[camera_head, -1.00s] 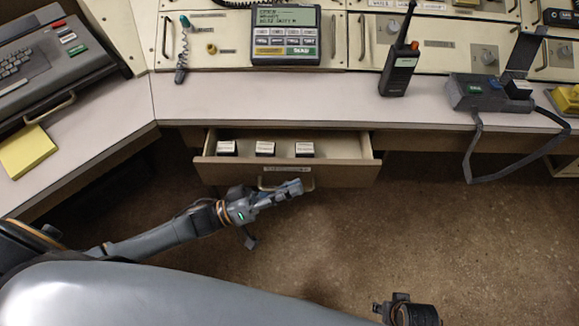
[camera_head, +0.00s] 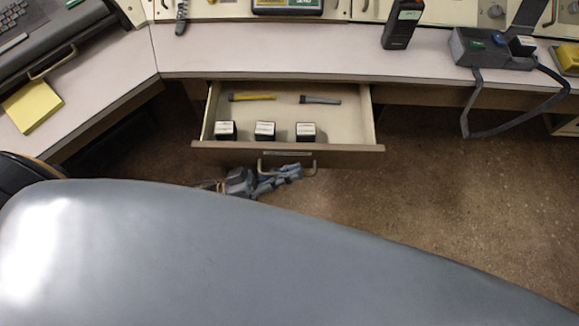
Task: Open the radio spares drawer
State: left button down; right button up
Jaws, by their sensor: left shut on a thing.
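The radio spares drawer (camera_head: 345,157) stands pulled well out from under the desk, its inside showing. Its metal bar handle (camera_head: 260,165) is on the front, below a small label (camera_head: 281,153). My left gripper (camera_head: 288,174) is at the handle and shut on it; the fingers partly cover the bar. Much of my left arm is hidden behind a large grey part of my own body. Inside the drawer are three dark boxes with white tops (camera_head: 265,130), a yellow stick-like item (camera_head: 252,97) and a grey one (camera_head: 320,100). My right gripper is out of view.
The desk top (camera_head: 300,62) runs above the drawer. On it are a handheld radio (camera_head: 401,25), a grey box with a looped cable (camera_head: 490,48) and, at left, a yellow note pad (camera_head: 32,105). Floor right of the drawer is clear.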

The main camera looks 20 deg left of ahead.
pick_arm(q)
jog(key=c, duration=1.7)
grip_release()
jog(key=shift+c, duration=0.2)
jog(key=v, duration=1.2)
